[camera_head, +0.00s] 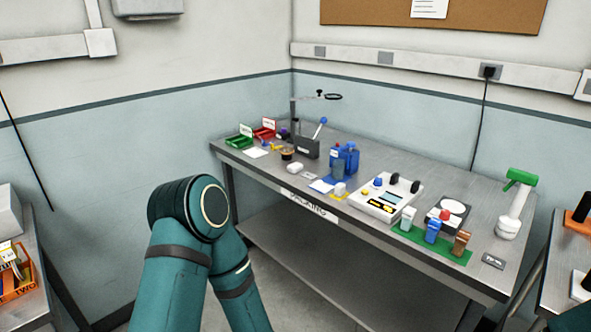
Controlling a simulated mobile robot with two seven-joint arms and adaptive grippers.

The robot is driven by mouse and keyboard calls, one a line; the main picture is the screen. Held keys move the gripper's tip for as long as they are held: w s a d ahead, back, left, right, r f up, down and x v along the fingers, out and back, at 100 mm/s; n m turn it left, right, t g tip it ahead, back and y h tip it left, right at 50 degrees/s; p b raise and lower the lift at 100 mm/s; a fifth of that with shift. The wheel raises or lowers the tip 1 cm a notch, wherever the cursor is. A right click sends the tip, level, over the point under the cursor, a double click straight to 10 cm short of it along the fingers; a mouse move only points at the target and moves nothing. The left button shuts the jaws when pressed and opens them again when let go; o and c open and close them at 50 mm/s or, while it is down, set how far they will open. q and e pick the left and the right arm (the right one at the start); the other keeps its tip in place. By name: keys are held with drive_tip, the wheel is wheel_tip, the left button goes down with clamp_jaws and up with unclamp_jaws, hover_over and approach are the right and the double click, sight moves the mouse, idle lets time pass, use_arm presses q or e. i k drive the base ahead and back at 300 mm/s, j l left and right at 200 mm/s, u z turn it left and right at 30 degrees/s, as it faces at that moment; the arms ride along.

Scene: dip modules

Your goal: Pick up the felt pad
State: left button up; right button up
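I cannot tell for sure which thing is the felt pad. Several small pale items lie on the grey bench (268,178). A flat white piece (256,152) lies near its left end, in front of the green bin. A small rounded white block (295,168) sits further right. My teal arm links show at the lower left, in front of the bench. Neither of my grippers is in view.
Green (240,138) and red (265,131) bins stand at the bench's left end. A blue container (345,158), a white control box (386,194), a green mat (408,233) with several small modules and a green-topped bottle (515,203) stand further right. The bench's front strip is mostly clear.

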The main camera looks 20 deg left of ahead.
sight(294, 167)
drive_tip(key=j+z, duration=0.1)
drive_tip(key=z, duration=0.3)
drive_tip(key=i+j+z, duration=0.1)
drive_tip(key=z, duration=0.25)
drive_tip(key=j+z, duration=0.2)
drive_tip(key=z, duration=0.2)
drive_tip(key=j+z, duration=0.25)
drive_tip(key=j, duration=0.2)
drive_tip(key=j+z, duration=0.3)
drive_tip(key=j, duration=0.15)
drive_tip(key=k+j+z, duration=0.1)
drive_tip(key=j, duration=0.4)
drive_tip(key=k+j, duration=0.1)
drive_tip(key=j, duration=0.35)
drive_tip(key=z, duration=0.05)
